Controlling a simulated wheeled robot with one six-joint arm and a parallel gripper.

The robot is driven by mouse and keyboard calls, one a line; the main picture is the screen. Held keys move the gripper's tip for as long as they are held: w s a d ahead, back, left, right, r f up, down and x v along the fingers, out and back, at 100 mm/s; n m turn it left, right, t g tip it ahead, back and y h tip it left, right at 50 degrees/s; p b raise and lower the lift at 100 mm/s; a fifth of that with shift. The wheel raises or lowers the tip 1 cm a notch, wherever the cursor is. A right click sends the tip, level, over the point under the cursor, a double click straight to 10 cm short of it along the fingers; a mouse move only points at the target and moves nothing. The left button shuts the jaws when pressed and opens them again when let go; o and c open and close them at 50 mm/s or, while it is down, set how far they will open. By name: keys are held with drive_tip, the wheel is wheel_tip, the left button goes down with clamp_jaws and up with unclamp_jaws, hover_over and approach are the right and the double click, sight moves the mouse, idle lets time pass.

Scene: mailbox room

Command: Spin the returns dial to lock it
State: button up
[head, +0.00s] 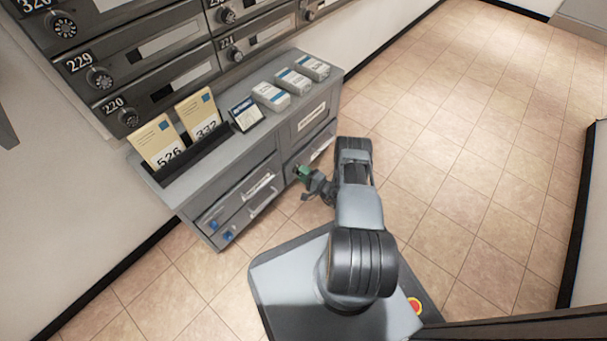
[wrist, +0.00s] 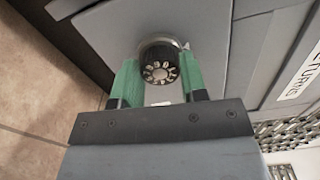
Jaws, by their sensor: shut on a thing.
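The returns dial (wrist: 160,66) is a round black knob with pale marks on its face, on a grey cabinet front in the wrist view. My gripper (wrist: 160,82) has its two green fingers on either side of the dial, shut on it. In the head view my gripper (head: 304,173) reaches to the front of the grey cabinet (head: 325,104), at its lower right part. The dial is hidden behind the gripper there. A white label reading "RETURNS" (wrist: 300,75) is on the panel at the right of the wrist view.
Numbered mailboxes (head: 160,72) with black dials stand above the cabinet. Yellow cards (head: 157,142), a small sign (head: 246,114) and several white-and-blue bundles (head: 271,96) are on its top. The tiled floor (head: 470,130) at the right is clear.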

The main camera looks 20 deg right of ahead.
drive_tip(key=m, duration=2.3)
drive_tip(key=shift+d, duration=0.15)
idle(0.3)
drive_tip(key=o, duration=0.9)
